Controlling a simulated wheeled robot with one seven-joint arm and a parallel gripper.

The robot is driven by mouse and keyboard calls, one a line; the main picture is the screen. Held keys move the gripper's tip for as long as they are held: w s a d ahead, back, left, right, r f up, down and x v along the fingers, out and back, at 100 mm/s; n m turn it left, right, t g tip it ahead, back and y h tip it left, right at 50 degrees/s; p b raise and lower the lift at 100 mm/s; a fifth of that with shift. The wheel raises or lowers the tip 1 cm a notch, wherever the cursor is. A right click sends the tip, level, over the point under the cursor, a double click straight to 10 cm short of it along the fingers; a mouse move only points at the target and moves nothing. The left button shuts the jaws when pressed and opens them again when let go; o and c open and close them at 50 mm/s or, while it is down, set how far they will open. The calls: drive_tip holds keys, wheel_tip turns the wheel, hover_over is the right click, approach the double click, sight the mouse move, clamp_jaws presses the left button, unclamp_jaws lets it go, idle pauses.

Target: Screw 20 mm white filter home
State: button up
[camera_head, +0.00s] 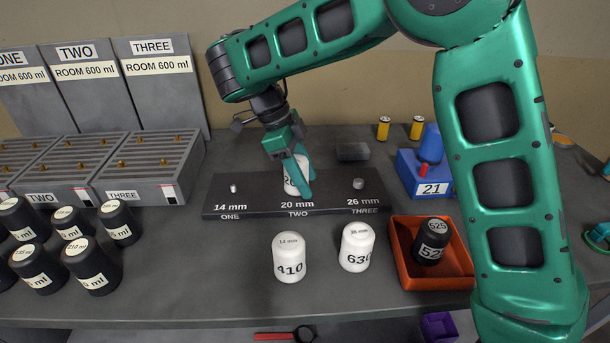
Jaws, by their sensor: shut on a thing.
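The 20 mm white filter (290,181) stands upright at the middle place, TWO, of the dark mount block (264,211). My gripper (299,178) is shut on it from above, and its fingers hide part of the filter's label. Whether the filter is seated on its stud cannot be seen. The stud (234,188) at 14 mm and the stud (358,183) at 26 mm are bare. A white filter marked 14 mm and 410 (288,260) and one marked 36 mm or 26 mm and 630 (356,248) stand in front of the block.
An orange tray (400,262) holds a black drum marked 525 (430,243). A blue device reading 21 (428,177) stands at right. Several black drums (90,266) and grey racks (150,172) fill the left. Yellow cans (383,128) stand behind.

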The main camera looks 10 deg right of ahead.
drive_tip(key=shift+s+a+m+g, duration=0.2)
drive_tip(key=shift+m+g, duration=0.1)
drive_tip(key=shift+m, duration=0.6)
drive_tip(key=shift+c, duration=0.6)
clamp_jaws()
drive_tip(key=o, duration=1.4)
unclamp_jaws()
drive_tip(key=shift+o, duration=0.2)
